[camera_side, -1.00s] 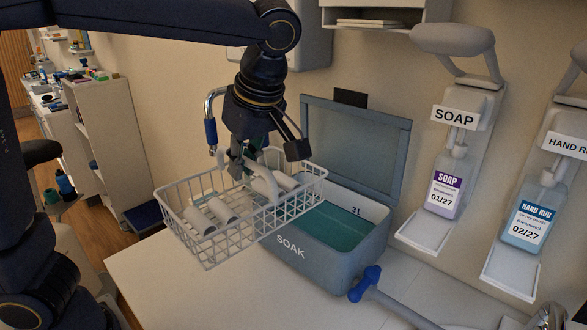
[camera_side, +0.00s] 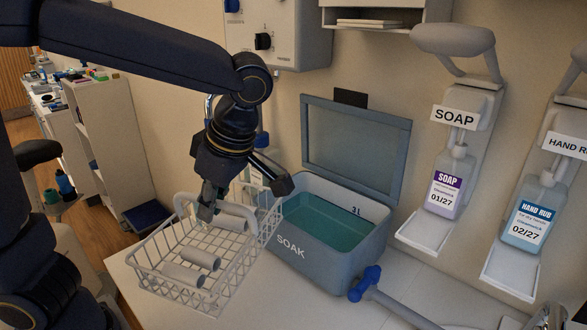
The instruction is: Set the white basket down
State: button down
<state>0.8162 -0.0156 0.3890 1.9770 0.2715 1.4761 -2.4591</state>
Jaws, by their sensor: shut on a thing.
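The white basket (camera_side: 226,289) is a wire basket, seen at the left end of the white counter beside the SOAK box. Several pale cylinders (camera_side: 200,258) lie in it. My gripper (camera_side: 207,210) is over the basket's back part, pointing down, and is shut on the basket. The fingers partly hide the spot where they grip it. The basket is low over the counter; whether its underside touches the counter cannot be told from this view.
The grey SOAK box (camera_side: 322,267) stands open just right of the basket, with teal liquid (camera_side: 325,225) inside. A blue-ended tool (camera_side: 366,284) lies right of it. Soap (camera_side: 447,187) and hand rub (camera_side: 533,215) dispensers hang on the wall. Bare counter (camera_side: 270,305) shows in front.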

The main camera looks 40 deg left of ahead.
notch_tip(320, 180, down, 20)
jog(key=shift+f, duration=0.3)
jog(key=c, duration=1.2)
grip_release()
